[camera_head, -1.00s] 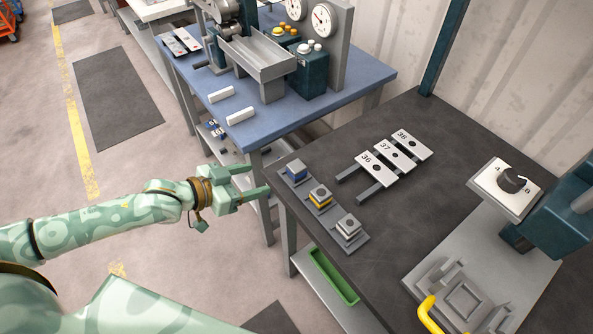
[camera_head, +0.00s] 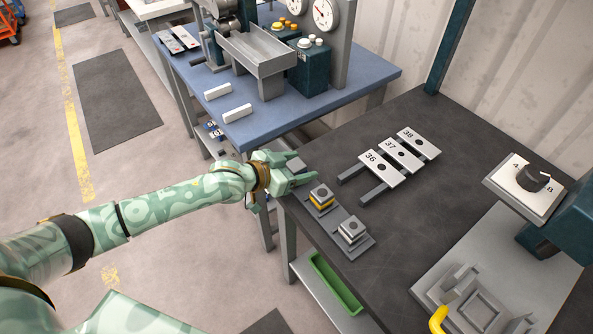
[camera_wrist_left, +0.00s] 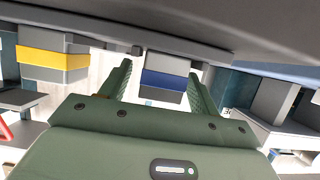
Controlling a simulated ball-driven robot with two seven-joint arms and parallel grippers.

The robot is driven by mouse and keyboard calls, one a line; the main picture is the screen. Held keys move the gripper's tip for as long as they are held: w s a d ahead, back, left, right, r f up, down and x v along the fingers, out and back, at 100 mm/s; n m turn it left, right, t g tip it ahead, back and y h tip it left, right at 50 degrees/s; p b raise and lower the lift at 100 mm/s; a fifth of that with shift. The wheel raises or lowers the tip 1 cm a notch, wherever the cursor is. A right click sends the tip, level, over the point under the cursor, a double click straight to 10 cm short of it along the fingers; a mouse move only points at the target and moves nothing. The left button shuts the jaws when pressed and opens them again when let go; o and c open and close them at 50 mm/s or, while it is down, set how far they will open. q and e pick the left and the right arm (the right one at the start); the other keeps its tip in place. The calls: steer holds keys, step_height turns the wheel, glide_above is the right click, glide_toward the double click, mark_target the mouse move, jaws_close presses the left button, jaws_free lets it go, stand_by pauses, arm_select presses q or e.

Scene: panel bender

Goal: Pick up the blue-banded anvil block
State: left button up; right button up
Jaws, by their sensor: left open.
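The blue-banded anvil block (camera_wrist_left: 165,78) shows in the left wrist view, grey with a dark blue band. It lies between the two fingers of my left gripper (camera_wrist_left: 160,88), toward their tips; I cannot tell whether either finger touches it. In the head view my left gripper (camera_head: 302,172) is open at the dark table's left corner and hides the block. A yellow-banded block (camera_head: 321,196) sits beside it on the rack, also in the left wrist view (camera_wrist_left: 52,62). A plain grey block (camera_head: 351,229) stands at the rack's near end. My right gripper is not in view.
The grey rack (camera_head: 362,247) lies along the left edge of the dark table (camera_head: 430,210). Plates numbered 36 (camera_head: 380,170), 37 and 38 lie behind it. A blue table (camera_head: 330,103) stands beyond, and a green tray (camera_head: 334,284) is below.

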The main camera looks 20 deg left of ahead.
arm_select(q)
steer(key=shift+r, duration=0.1)
steer(key=shift+c, duration=0.6)
steer(key=c, duration=1)
steer(key=shift+c, duration=0.9)
steer(key=shift+r, duration=0.15)
